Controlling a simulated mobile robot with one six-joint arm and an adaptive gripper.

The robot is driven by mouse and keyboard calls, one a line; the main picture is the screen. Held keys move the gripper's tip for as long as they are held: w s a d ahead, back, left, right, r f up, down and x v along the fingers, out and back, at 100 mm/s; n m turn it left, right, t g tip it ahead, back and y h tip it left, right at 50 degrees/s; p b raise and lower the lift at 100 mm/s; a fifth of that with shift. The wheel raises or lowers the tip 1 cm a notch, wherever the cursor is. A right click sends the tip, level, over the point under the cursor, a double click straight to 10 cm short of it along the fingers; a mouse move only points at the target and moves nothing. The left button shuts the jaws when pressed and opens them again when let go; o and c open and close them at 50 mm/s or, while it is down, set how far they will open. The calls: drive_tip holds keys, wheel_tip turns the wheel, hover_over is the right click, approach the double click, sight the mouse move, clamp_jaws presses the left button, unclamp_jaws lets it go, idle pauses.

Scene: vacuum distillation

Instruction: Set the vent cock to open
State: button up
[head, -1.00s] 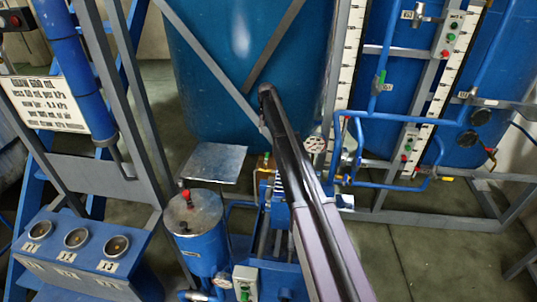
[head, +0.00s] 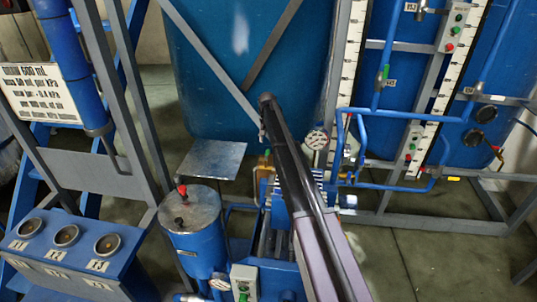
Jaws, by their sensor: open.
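No cock in the head view carries a readable vent label, so I cannot tell which one is the vent cock. A green-handled valve (head: 384,75) sits on a vertical blue pipe before the right tank. A small brass fitting with a green part (head: 265,160) stands behind my arm, left of the round dial gauge (head: 317,139). A red-handled fitting (head: 496,152) is at the far right. A red knob (head: 182,190) tops the small blue vessel (head: 195,235). My dark arm reaches up the middle; my gripper does not show.
Large blue tanks (head: 240,80) stand behind grey frames. A three-dial panel (head: 70,262) is at lower left, with a flat metal plate (head: 212,160) behind the vessel. Blue pipes (head: 395,187) cross at right. Open floor (head: 440,255) lies at lower right.

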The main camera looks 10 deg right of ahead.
sight(268, 152)
drive_tip(key=shift+f+b, duration=2.65)
drive_tip(key=shift+f, duration=0.3)
drive_tip(key=shift+d, duration=0.1)
clamp_jaws()
